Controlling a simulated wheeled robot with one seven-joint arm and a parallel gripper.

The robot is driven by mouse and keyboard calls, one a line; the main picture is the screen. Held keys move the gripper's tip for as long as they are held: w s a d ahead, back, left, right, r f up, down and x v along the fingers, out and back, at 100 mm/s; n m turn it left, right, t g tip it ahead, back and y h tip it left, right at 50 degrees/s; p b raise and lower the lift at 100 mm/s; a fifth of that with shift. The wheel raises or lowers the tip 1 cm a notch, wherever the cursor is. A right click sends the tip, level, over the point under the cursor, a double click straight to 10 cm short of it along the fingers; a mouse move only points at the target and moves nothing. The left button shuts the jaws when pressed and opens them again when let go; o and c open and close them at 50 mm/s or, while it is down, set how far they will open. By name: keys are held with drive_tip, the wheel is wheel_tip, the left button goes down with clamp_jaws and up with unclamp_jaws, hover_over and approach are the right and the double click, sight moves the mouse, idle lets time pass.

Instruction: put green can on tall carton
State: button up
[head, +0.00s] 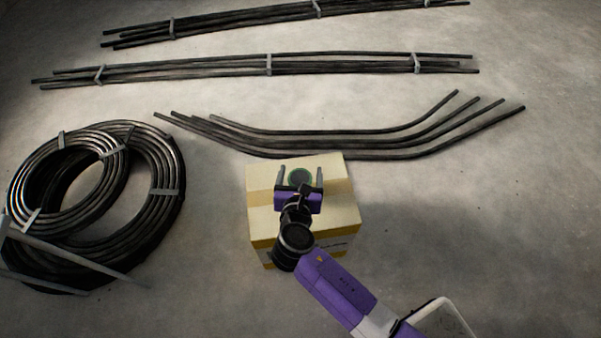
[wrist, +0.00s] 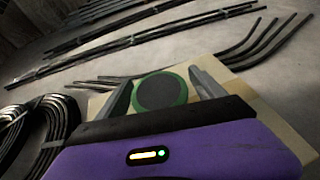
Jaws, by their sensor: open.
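The tall carton (head: 341,212) is a pale yellow box on the concrete floor, in the middle of the head view. Its top also shows in the wrist view (wrist: 217,112). The green can (head: 300,177) shows as a round dark top with a green rim, over the carton's top. In the wrist view the can (wrist: 161,91) sits between my two fingers. My gripper (head: 300,174) is open, with one finger on each side of the can. Gaps show between the fingers and the can. The can's lower part is hidden, so its contact with the carton's top cannot be seen directly.
Coiled black pipes (head: 164,222) lie on the floor at the left. Bent pipes (head: 340,133) lie just behind the carton, and straight pipe bundles (head: 255,67) lie farther back. The floor to the right of the carton is clear.

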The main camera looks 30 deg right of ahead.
drive_tip(key=shift+r, duration=0.1)
drive_tip(key=shift+s+a+r, duration=0.15)
drive_tip(key=shift+s+a, duration=0.05)
drive_tip(key=shift+s, duration=0.05)
drive_tip(key=p+v, duration=0.4)
drive_tip(key=v, duration=0.7)
drive_tip(key=shift+s+p, duration=0.2)
drive_tip(key=shift+p, duration=0.15)
drive_tip(key=s+f+m+y, duration=0.2)
drive_tip(key=s+m+y, duration=0.4)
drive_tip(key=s+m, duration=0.9)
drive_tip(key=s+d+r+m+t, duration=0.1)
drive_tip(key=s+r+m, duration=0.4)
drive_tip(key=r, duration=0.5)
drive_tip(key=s+d+r+m+t+y, duration=0.1)
drive_tip(key=s+d+r+m, duration=0.3)
drive_tip(key=r+m, duration=0.5)
drive_tip(key=shift+s+r+m+t, duration=0.4)
drive_tip(key=shift+s+r+t, duration=0.35)
drive_tip(key=shift+s, duration=0.3)
